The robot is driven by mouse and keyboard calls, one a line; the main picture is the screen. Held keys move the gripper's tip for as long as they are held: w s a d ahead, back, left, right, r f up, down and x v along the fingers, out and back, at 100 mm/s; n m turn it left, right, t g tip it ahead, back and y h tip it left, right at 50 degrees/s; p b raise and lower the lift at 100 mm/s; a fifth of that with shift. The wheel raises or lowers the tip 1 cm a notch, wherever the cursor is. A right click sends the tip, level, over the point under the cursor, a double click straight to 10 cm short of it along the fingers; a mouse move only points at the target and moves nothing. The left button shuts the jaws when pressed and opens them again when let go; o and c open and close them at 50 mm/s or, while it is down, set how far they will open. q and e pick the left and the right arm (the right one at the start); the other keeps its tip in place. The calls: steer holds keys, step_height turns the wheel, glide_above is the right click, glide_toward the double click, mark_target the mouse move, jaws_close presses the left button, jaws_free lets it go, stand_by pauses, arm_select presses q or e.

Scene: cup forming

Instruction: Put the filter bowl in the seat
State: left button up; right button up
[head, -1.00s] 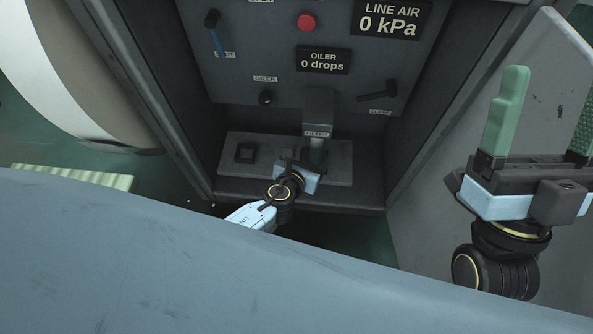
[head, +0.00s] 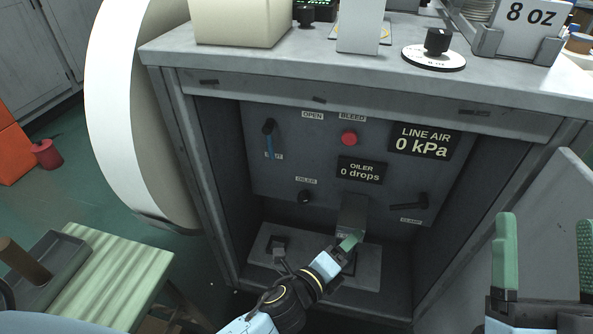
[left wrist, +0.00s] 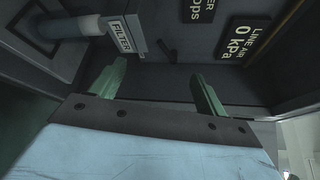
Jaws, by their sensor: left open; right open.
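The filter head (head: 352,212) hangs at the back of the cabinet bay, and its FILTER label (left wrist: 122,38) shows in the left wrist view. A pale cylinder (left wrist: 70,27), which looks like the filter bowl, stands under the head and ends at a dark ring (left wrist: 36,36); I cannot tell whether it is fully seated. My left gripper (head: 350,242) is at the filter, partly covering it in the head view. In the left wrist view its fingers (left wrist: 155,75) are apart and empty, beside the cylinder. My right gripper (head: 546,222) is open and empty at the right.
A dark square fitting (head: 277,245) sits on the base plate (head: 368,270) left of the filter. The clamp lever (head: 408,203) and oiler knob (head: 305,197) are on the panel above. The bay's side walls are close. A tray (head: 62,252) with a brown cylinder (head: 22,262) stands left.

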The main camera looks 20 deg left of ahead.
arm_select(q)
steer(key=s+a+r+n+t, duration=0.2)
steer(key=s+r+n, duration=0.1)
steer(key=r+n, duration=0.4)
steer(key=s+a+r+n+t+h, duration=0.1)
steer(key=s+a+r+n+t, duration=0.1)
steer(key=r+n, duration=0.5)
steer(key=s+a+r+n+t, duration=0.2)
steer(key=s+r+n+t, duration=0.2)
steer(key=r, duration=1.2)
steer(key=s+n, duration=0.2)
steer(key=n, duration=0.1)
steer(key=shift+a+r+n+h, duration=0.15)
steer(key=shift+a+n+h, duration=0.2)
steer(key=shift+n+h, duration=0.05)
